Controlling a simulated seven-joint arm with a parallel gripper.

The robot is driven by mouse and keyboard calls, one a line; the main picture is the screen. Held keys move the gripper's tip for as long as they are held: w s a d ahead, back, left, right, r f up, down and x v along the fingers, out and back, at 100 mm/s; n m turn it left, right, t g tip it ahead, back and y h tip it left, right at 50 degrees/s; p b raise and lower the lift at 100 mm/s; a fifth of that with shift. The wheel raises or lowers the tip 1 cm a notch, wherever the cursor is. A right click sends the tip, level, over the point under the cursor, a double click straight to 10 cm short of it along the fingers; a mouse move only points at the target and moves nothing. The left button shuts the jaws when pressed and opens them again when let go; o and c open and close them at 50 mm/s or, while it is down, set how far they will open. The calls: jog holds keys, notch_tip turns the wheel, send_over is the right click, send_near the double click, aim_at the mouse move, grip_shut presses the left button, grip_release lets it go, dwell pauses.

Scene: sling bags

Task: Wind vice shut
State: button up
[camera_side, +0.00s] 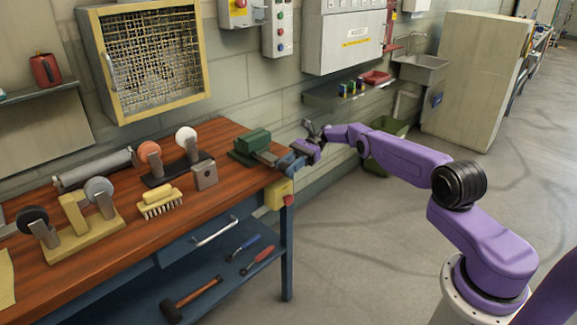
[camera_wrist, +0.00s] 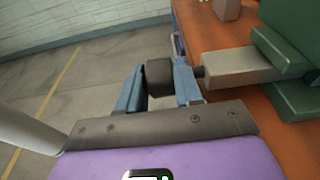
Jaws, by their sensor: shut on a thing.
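The green vice (camera_side: 252,141) stands at the right end of the wooden bench, and its green body also fills the right of the wrist view (camera_wrist: 293,30). A grey bar (camera_wrist: 238,66) runs from the vice toward my gripper and ends in a dark handle knob (camera_wrist: 160,74). My gripper (camera_side: 291,162) is just past the bench end, with its blue fingers on either side of the knob, shut on it. The knob is hidden in the side view. I cannot tell how wide the vice jaws stand apart.
The bench (camera_side: 231,142) holds a brush (camera_side: 160,203), a grey block (camera_side: 204,175) and several round-headed tools on stands. A yellow box with a red button (camera_side: 279,194) is on the bench end below my gripper. A green bin (camera_side: 384,150) stands behind my arm.

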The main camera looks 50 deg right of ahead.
dwell(0.4)
jog(key=o, duration=1)
jog(key=shift+c, duration=0.2)
jog(key=shift+r, duration=0.65)
notch_tip(320, 180, up, 2)
jog(key=s+a+r, duration=0.2)
jog(key=s+r, duration=0.7)
jog(key=s, duration=0.5)
jog(key=shift+a+r, duration=0.15)
jog(key=shift+r, duration=0.15)
jog(key=shift+w, duration=0.1)
